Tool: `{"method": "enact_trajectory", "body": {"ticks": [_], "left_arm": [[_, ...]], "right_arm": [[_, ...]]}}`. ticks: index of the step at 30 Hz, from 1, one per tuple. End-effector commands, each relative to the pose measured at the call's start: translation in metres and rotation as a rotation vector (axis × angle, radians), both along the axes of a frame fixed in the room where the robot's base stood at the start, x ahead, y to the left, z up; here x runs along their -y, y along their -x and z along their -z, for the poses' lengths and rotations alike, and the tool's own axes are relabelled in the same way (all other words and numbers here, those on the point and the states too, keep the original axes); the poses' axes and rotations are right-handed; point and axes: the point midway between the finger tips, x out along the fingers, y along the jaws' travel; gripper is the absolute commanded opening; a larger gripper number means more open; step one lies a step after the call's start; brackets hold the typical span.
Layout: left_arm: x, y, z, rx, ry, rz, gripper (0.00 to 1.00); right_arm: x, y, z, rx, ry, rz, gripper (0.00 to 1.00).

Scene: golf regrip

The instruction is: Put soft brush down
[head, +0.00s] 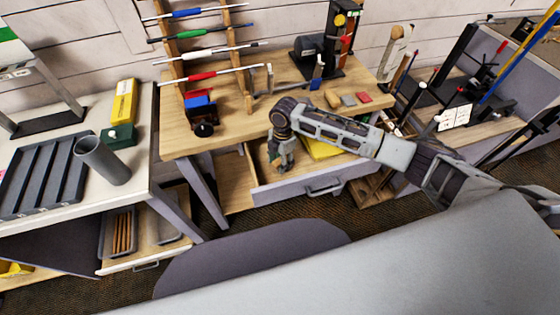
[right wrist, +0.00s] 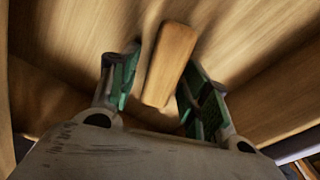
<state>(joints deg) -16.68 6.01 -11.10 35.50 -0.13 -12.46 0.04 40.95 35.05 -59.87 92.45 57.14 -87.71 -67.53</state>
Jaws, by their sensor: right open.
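My right gripper (head: 281,160) points down into the open drawer (head: 318,187) under the wooden workbench. In the right wrist view its two green-padded fingers (right wrist: 160,80) are open. A wooden piece (right wrist: 170,62), which looks like the soft brush's handle or back, lies between the fingers over the wood-coloured drawer bottom. A gap shows on its right side; contact on the left is unclear. Its bristles are hidden, and I cannot make out the brush in the head view. My left gripper is not in view.
A yellow item (head: 322,148) lies in the drawer beside my gripper. The bench top (head: 240,130) carries a rack of clubs (head: 205,52), a dark machine (head: 325,50) and small blocks (head: 348,99). A white table (head: 60,135) with a grey slotted tray (head: 42,183) stands left.

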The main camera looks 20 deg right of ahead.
Motion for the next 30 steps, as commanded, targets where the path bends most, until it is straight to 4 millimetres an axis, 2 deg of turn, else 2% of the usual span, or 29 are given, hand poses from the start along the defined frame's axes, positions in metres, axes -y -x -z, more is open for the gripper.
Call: {"method": "enact_trajectory", "body": {"ticks": [8,24,30], "left_arm": [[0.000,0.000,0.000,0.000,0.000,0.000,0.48],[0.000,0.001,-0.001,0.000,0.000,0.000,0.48],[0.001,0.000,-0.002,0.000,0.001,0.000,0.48]], "right_arm": [[0.002,-0.002,-0.023,0.002,-0.001,0.000,0.47],[0.008,-0.007,-0.100,0.001,0.000,0.000,0.47],[0.009,-0.007,-0.116,0.000,0.000,0.001,0.47]]}}
